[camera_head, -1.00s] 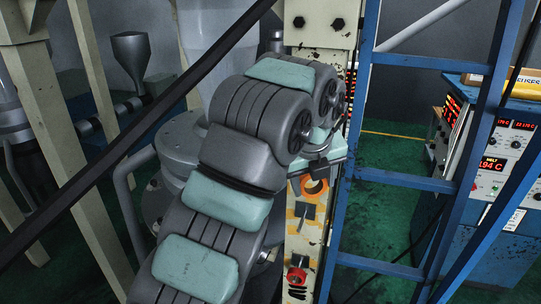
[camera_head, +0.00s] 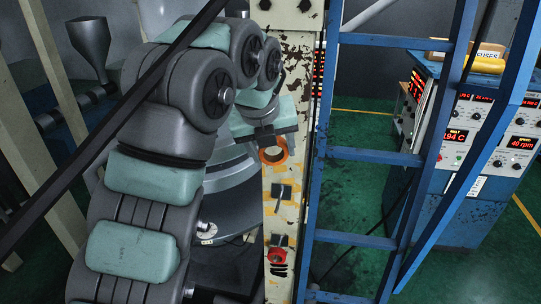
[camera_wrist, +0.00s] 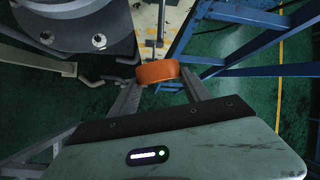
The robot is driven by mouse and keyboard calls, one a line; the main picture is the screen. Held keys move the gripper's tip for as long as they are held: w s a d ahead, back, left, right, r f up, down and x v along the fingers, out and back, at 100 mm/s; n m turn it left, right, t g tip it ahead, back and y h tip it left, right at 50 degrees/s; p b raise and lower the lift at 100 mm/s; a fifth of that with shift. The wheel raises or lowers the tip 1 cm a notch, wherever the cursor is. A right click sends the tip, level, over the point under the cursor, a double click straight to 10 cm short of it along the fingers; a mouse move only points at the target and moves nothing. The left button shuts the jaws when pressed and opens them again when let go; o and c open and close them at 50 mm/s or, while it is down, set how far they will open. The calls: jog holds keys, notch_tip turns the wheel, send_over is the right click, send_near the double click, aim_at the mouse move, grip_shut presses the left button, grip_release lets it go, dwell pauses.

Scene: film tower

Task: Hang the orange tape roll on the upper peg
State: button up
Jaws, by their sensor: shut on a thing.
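The orange tape roll (camera_head: 273,151) hangs below my gripper (camera_head: 270,134), its round hole facing the head camera. In the wrist view my gripper (camera_wrist: 162,82) is shut on the roll (camera_wrist: 157,72), with one finger at each side. A cream column (camera_head: 270,215) with chipped paint stands by the roll. A dark grey peg (camera_head: 282,191) sticks out of the column below the roll, apart from it. A red ring-like thing (camera_head: 278,256) sits lower on the column; its mounting is unclear. The roll appears in front of the column; the gap is unclear.
A blue ladder-like frame (camera_head: 375,155) stands close on the column's right. A large grey round machine (camera_head: 232,178) is behind my arm at left. A dark diagonal bar (camera_head: 110,125) crosses the head view. A control cabinet (camera_head: 465,130) stands far right.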

jog(key=shift+w+d+f+b, duration=0.15)
jog(key=shift+w+b, duration=0.15)
jog(key=shift+w, duration=0.45)
jog(key=shift+w+d+b, duration=0.2)
jog(key=shift+w+b, duration=0.1)
jog(key=shift+w, duration=0.45)
jog(key=shift+w+d+f+b, duration=0.15)
jog(key=shift+w+b, duration=0.15)
jog(key=shift+w, duration=0.45)
jog(key=shift+w+d+r+p, duration=0.1)
jog(key=shift+w+d+p, duration=0.05)
jog(key=shift+w+p, duration=0.65)
jog(key=shift+w+f, duration=0.65)
jog(key=shift+w, duration=0.1)
jog(key=o, duration=1.4)
